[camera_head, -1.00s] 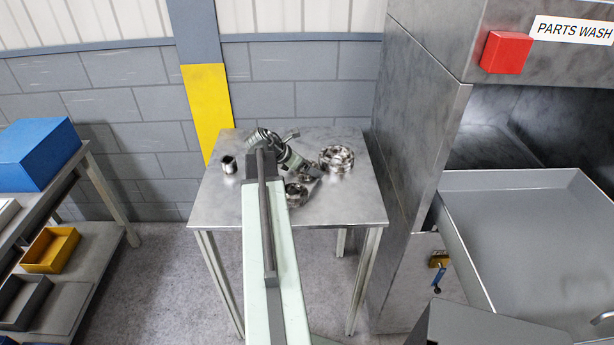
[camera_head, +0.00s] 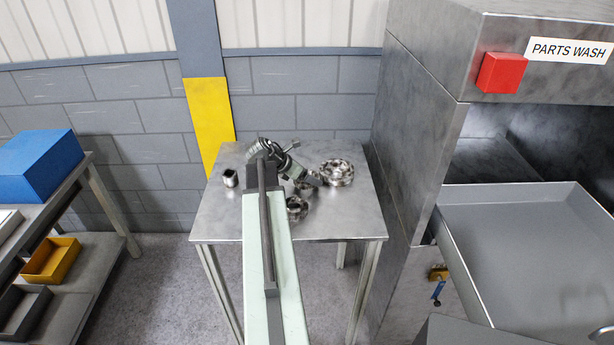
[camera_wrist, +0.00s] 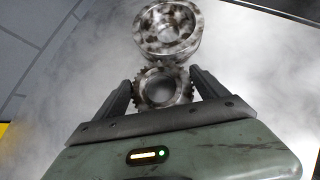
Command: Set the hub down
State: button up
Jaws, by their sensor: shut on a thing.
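My gripper (camera_wrist: 163,92) is shut on the hub (camera_wrist: 162,88), a short metal ring with a toothed rim and an open bore. The hub sits between both fingers in the wrist view. In the head view my gripper (camera_head: 308,181) is low over the steel table (camera_head: 225,222), and the hub (camera_head: 304,188) shows only partly beneath it. I cannot tell whether the hub touches the tabletop.
A larger blotched metal ring (camera_head: 337,173) lies just beyond the hub. Another ring (camera_head: 297,208) lies nearer the front, and a small sleeve (camera_head: 230,178) stands at the left. The table's front right is clear. The parts wash cabinet (camera_head: 410,170) stands close on the right.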

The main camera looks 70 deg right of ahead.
notch_tip(320, 180, up, 8)
jog(key=p, duration=0.7)
jog(key=shift+r, duration=0.2)
